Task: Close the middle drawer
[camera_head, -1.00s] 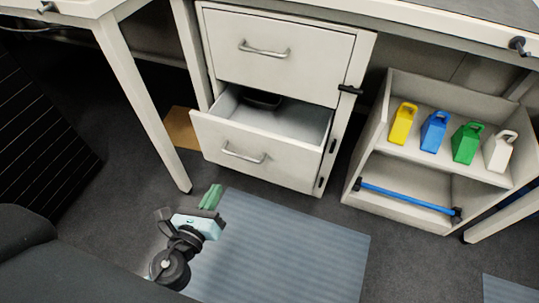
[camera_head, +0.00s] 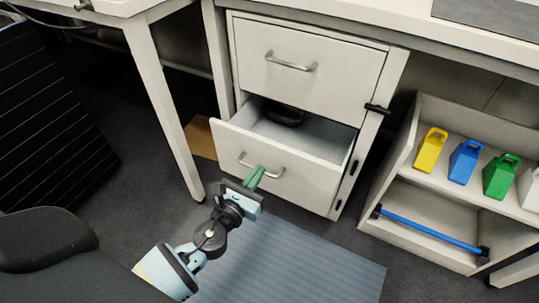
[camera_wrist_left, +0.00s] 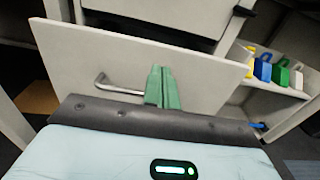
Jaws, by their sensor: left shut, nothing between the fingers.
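The middle drawer (camera_head: 285,180) is pulled out of the white cabinet under the desk, below a shut top drawer (camera_head: 308,68). Its front tilts in the picture and carries a silver bar handle (camera_head: 247,163). A dark object (camera_head: 284,113) lies inside at the back. In the left wrist view the fingers (camera_wrist_left: 161,88) overlap the drawer front (camera_wrist_left: 130,62), right of the handle (camera_wrist_left: 115,87); contact cannot be told. My right gripper is not in view.
A desk leg (camera_head: 165,110) stands left of the cabinet. An open shelf (camera_head: 405,150) at right holds yellow, blue, green and white containers and a blue bar (camera_head: 430,231). A blue-grey mat (camera_head: 300,265) covers clear floor in front.

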